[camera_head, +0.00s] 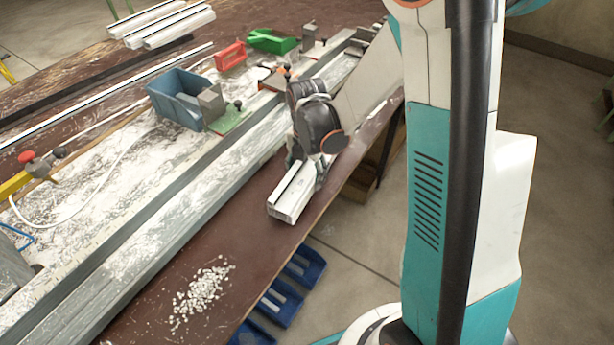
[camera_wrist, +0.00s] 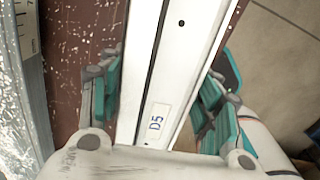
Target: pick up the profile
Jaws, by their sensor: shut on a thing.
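The profile (camera_head: 291,194) is a white, grooved bar near the bench's front edge in the head view. In the wrist view the profile (camera_wrist: 172,60) runs up the middle of the picture and carries a label reading D5. My gripper (camera_head: 308,168) is shut on the profile, with a teal-padded finger on each side of it in the wrist view (camera_wrist: 160,105). Part of the profile is hidden behind my gripper and wrist. I cannot tell whether the profile touches the bench top.
A long grey rail (camera_head: 180,222) runs along the brown bench (camera_head: 150,300). White chips (camera_head: 201,292) lie near the front edge. A blue bin (camera_head: 172,98), a red bin (camera_head: 230,57) and a green bin (camera_head: 270,42) stand behind the rail. Blue trays (camera_head: 303,266) sit below the edge.

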